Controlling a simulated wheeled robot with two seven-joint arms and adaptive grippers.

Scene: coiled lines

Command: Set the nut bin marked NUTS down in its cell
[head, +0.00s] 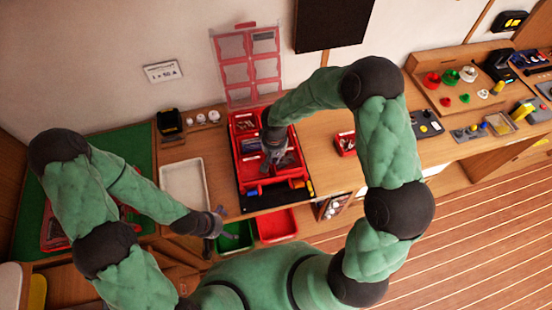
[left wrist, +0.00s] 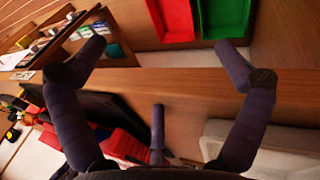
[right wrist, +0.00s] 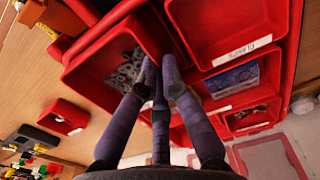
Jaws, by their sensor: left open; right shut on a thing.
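The nut bin (right wrist: 98,88) is a red open tray with grey nuts (right wrist: 126,68) inside; its NUTS label does not show. My right gripper (right wrist: 158,68) is shut on the bin's wall, over the red divided case (head: 298,184). The case (right wrist: 292,62) also shows in the right wrist view, with other filled cells beside the bin. The bin looks slightly tilted; I cannot tell whether it touches the cell floor. In the head view my right gripper (head: 275,158) hides much of it. My left gripper (head: 218,222) is open and empty near the table's front edge.
A small red bin (head: 345,144) stands right of the case. The case's clear lid (head: 248,66) stands raised behind. A white tray (head: 184,186) lies to the left. Green (head: 234,237) and red (head: 277,226) bins sit at the front edge. The wood right of the case is partly clear.

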